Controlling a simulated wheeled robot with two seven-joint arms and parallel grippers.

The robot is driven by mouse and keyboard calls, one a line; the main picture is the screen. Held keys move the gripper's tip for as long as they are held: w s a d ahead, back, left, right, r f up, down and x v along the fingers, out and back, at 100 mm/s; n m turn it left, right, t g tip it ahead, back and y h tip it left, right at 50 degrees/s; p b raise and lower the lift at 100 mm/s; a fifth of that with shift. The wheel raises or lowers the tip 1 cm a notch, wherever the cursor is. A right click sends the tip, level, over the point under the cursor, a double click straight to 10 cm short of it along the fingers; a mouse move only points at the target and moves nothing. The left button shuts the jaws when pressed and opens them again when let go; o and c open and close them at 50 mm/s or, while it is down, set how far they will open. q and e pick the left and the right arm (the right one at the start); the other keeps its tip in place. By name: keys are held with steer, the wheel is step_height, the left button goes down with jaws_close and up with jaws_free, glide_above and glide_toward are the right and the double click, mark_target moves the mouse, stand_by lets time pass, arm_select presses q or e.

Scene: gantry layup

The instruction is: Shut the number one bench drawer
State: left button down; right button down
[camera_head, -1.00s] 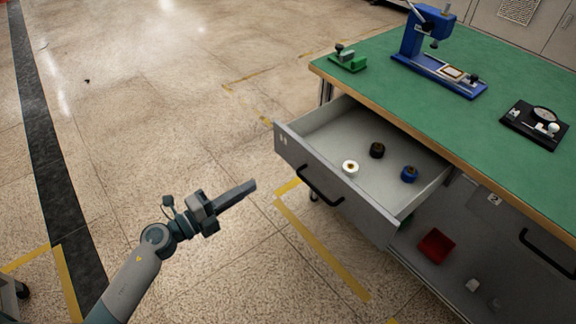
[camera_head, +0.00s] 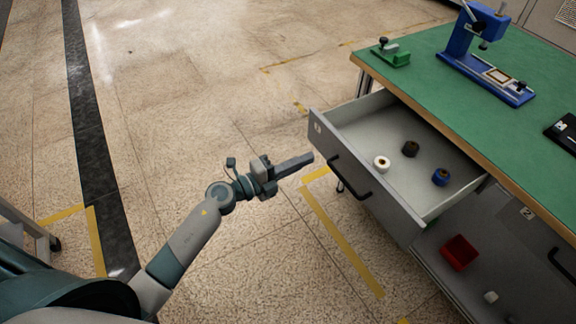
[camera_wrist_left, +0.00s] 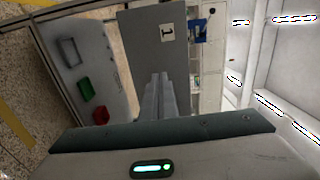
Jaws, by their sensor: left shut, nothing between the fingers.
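The number one bench drawer (camera_head: 375,205) is pulled well out from under the green-topped bench. Its grey front carries a dark bar handle (camera_head: 350,180) and a small number label. In the left wrist view the drawer front (camera_wrist_left: 150,50) shows with a label reading 1 (camera_wrist_left: 167,32). My left gripper (camera_head: 312,158) is shut and empty. Its fingertips point at the drawer front near its left end, beside the handle. I cannot tell whether they touch it. A white spool (camera_head: 382,163), a dark spool (camera_head: 410,149) and a blue spool (camera_head: 441,177) stand in the drawer.
The green bench top (camera_head: 440,85) holds a blue press (camera_head: 490,60), a green fixture (camera_head: 391,54) and a black device (camera_head: 566,132). A red bin (camera_head: 460,252) sits on the lower shelf, below drawer two (camera_head: 528,214). The floor left of the drawer is clear.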

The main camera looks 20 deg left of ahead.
mark_target(330, 148)
arm_select(q)
steer(key=x, duration=0.4)
steer(key=shift+w+d, duration=0.5)
arm_select(e)
steer(key=shift+f, duration=0.25)
arm_select(q)
steer(key=shift+w+d, duration=0.1)
steer(key=shift+w, duration=0.05)
arm_select(e)
steer(key=shift+w+r, duration=0.1)
